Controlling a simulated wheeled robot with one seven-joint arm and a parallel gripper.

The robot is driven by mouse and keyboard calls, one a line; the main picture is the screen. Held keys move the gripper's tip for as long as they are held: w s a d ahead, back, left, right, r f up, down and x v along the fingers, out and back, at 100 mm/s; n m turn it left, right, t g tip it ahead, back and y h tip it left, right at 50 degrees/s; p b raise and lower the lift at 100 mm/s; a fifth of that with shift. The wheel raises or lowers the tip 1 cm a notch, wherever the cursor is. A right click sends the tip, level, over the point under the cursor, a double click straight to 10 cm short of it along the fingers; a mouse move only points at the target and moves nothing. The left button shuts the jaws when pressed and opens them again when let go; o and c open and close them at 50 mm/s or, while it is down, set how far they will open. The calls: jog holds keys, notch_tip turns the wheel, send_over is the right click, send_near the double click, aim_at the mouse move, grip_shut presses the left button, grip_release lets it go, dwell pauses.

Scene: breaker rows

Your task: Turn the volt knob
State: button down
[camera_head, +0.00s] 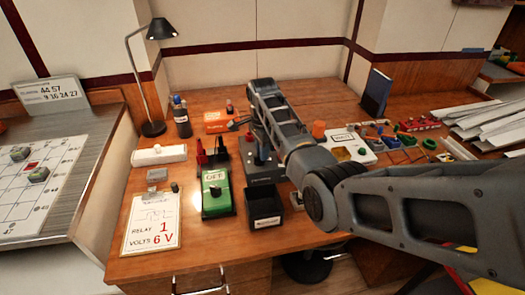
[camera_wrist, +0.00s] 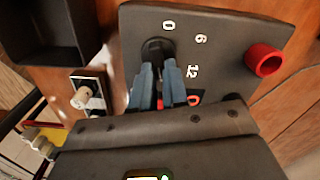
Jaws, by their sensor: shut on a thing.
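The volt knob (camera_wrist: 156,46) is a dark round knob on a dark grey panel (camera_wrist: 225,45) marked 0, 6 and 12 in the wrist view. My gripper (camera_wrist: 158,70) has its two blue-grey fingers closed on the knob. The fingers hide much of it, so I cannot tell which mark it points to. In the head view the dark grey power box (camera_head: 265,172) stands on the desk, and my arm reaches over it, hiding its knob. The card (camera_head: 150,225) at the left reads relay 1, volts 6 V.
A red terminal (camera_wrist: 264,60) sticks up from the panel. A green box (camera_head: 216,190) marked OFF stands left of the power box, and a black open bin (camera_head: 265,208) stands in front. A white tray (camera_head: 349,147) and small parts lie to the right.

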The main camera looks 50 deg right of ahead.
jog(key=shift+n, duration=0.3)
jog(key=n, duration=0.1)
jog(key=n+p, duration=0.1)
jog(key=n, duration=0.2)
jog(key=shift+w+n, duration=0.25)
jog(key=shift+n, duration=0.05)
jog(key=n, duration=0.3)
jog(key=n+p, duration=0.1)
jog(key=shift+w+n, duration=0.25)
jog(key=shift+n, duration=0.05)
jog(key=n, duration=0.5)
jog(key=shift+w+a, duration=0.2)
jog(key=shift+w+a+n, duration=0.1)
jog(key=shift+a+n, duration=0.1)
jog(key=shift+n, duration=2.2)
jog(key=c, duration=1.1)
grip_release()
jog(key=shift+c, duration=0.2)
